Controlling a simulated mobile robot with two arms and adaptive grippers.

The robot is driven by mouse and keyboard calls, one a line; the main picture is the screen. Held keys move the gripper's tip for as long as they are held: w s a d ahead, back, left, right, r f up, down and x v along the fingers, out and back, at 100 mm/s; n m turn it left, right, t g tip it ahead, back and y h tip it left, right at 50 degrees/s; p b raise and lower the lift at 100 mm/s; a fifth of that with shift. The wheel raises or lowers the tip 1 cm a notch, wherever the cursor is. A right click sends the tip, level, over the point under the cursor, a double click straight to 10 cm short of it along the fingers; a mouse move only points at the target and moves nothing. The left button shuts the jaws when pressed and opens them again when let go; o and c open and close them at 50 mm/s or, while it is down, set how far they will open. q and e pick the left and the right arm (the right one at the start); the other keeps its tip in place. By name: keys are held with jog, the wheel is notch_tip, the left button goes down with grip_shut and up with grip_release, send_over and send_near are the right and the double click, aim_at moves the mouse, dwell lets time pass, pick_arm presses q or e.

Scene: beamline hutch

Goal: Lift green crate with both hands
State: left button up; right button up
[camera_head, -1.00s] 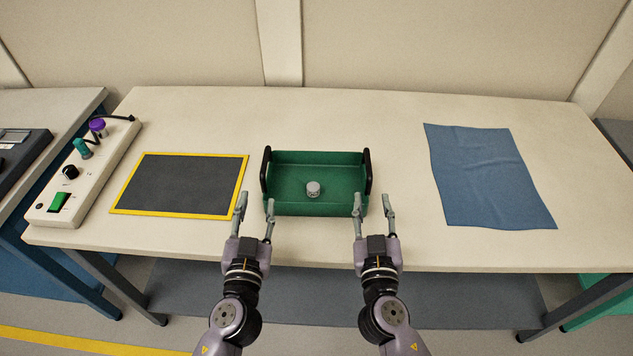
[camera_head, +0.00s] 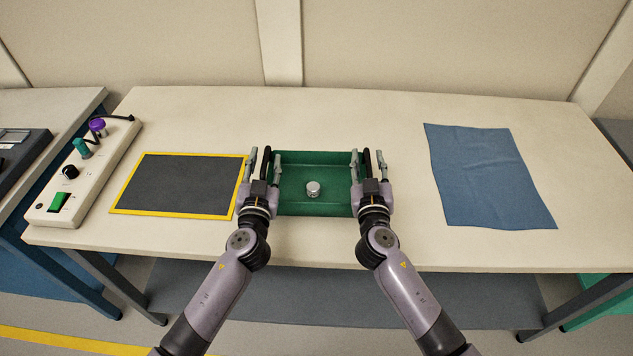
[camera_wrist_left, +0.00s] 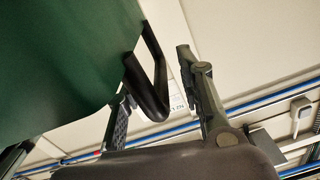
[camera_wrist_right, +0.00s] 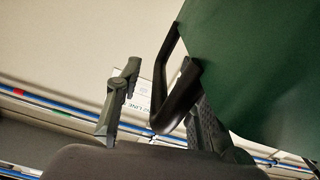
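The green crate (camera_head: 316,158) stands on the table with a small grey round piece (camera_head: 313,188) inside it. It has a black handle on each side. My left gripper (camera_head: 262,163) is open at the crate's left side, its fingers on either side of the left handle (camera_wrist_left: 150,85). My right gripper (camera_head: 369,165) is open at the crate's right side, its fingers on either side of the right handle (camera_wrist_right: 172,95). In both wrist views a gap shows between the outer finger and the handle. The crate's wall also fills a corner of each wrist view.
A dark mat with a yellow border (camera_head: 243,175) lies left of the crate, close to my left gripper. A white control box (camera_head: 95,170) with knobs and a green switch is further left. A blue cloth (camera_head: 487,175) lies to the right. The table behind the crate is clear.

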pick_arm(q)
jog(key=shift+c, duration=0.4)
pick_arm(e)
jog(key=shift+c, duration=0.4)
pick_arm(q)
grip_shut()
pick_arm(e)
grip_shut()
pick_arm(q)
jog(key=shift+r, duration=0.1)
